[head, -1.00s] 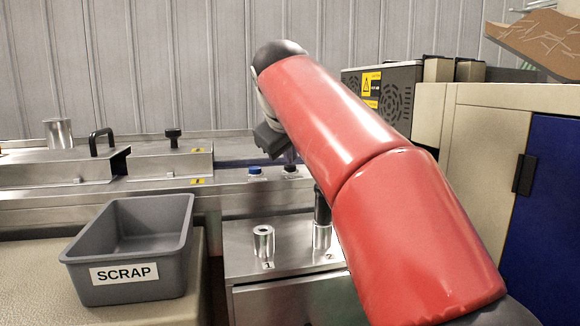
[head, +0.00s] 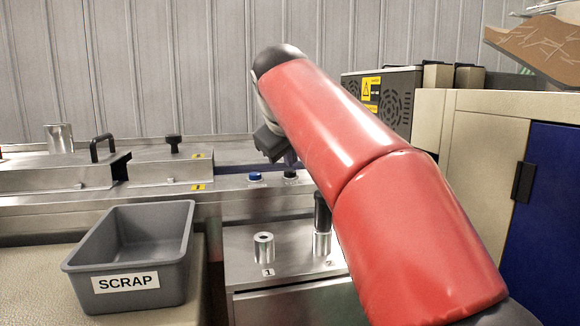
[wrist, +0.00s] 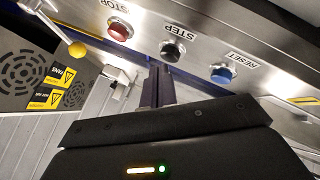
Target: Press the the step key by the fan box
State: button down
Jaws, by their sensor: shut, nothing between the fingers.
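The step key is a round black button (wrist: 172,50) labelled STEP, upside down in the wrist view, between a red STOP button (wrist: 120,29) and a blue RESET button (wrist: 222,73). In the head view the black key (head: 290,176) sits on the steel panel, right of the blue button (head: 255,177). My gripper (wrist: 159,70) is shut and empty, its tips close to the step key; contact cannot be told. In the head view my gripper (head: 290,158) is above the key, partly hidden by my red arm. The fan box (head: 388,92) stands behind my arm; it also shows in the wrist view (wrist: 38,75).
A lever with a yellow knob (wrist: 77,49) is near the STOP button. A grey SCRAP bin (head: 126,265) stands at front left. Two metal posts, 1 (head: 263,248) and 2 (head: 322,245), stand on the steel cabinet. A beige and blue cabinet (head: 480,150) is at right.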

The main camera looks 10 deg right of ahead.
aim_at(290, 177)
jog(key=shift+r, duration=0.35)
notch_tip(290, 177, up, 3)
jog(key=p, duration=0.3)
jog(key=shift+r+p, duration=0.1)
jog(key=shift+p, duration=0.2)
jog(key=shift+r+b, duration=0.3)
jog(key=shift+r, duration=0.6)
jog(key=shift+s, duration=0.1)
